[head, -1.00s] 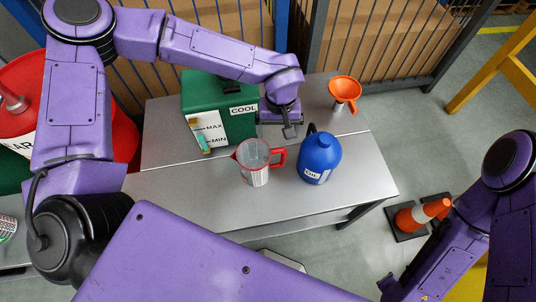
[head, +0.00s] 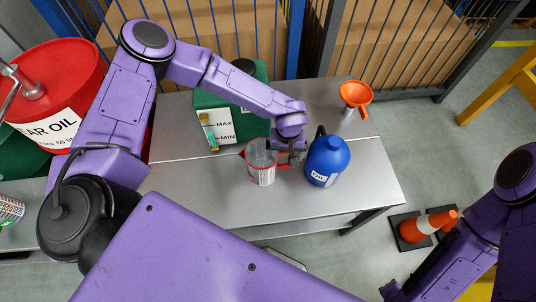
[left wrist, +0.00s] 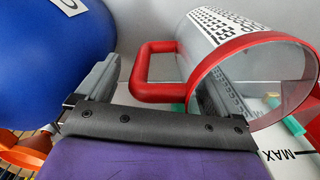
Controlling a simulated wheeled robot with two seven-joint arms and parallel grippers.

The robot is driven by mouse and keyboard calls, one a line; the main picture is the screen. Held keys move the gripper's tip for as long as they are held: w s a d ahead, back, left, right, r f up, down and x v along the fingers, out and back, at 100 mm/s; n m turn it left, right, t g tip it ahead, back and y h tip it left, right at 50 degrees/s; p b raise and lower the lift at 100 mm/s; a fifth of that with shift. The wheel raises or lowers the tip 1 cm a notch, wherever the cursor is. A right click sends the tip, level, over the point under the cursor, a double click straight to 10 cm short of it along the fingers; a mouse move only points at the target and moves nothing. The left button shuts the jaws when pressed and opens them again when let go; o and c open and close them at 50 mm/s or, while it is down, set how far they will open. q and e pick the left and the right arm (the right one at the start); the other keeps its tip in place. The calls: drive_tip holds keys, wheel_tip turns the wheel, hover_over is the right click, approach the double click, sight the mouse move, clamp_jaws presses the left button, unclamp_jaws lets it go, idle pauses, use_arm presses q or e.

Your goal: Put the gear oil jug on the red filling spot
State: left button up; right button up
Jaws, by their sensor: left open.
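A clear jug with a red rim and red handle (head: 261,171), likely the gear oil jug, stands on the grey bench (head: 215,192). My left gripper (head: 289,157) is open at the jug's handle side, between it and a blue canister. In the left wrist view, the red handle (left wrist: 143,72) lies between the two spread fingers of the gripper (left wrist: 155,88); contact cannot be told. The jug's clear body (left wrist: 262,68) shows beyond the handle. No red filling spot can be made out. The right arm shows at the right edge, its gripper out of view.
The blue canister (head: 327,163) stands close right of my left gripper. A green container (head: 207,104) with MAX and MIN marks is behind the jug. An orange funnel (head: 356,95) stands back right. A red gear oil drum (head: 55,75) is at left. The bench front is clear.

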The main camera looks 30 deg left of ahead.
use_arm(q)
drive_tip(key=c, duration=1.5)
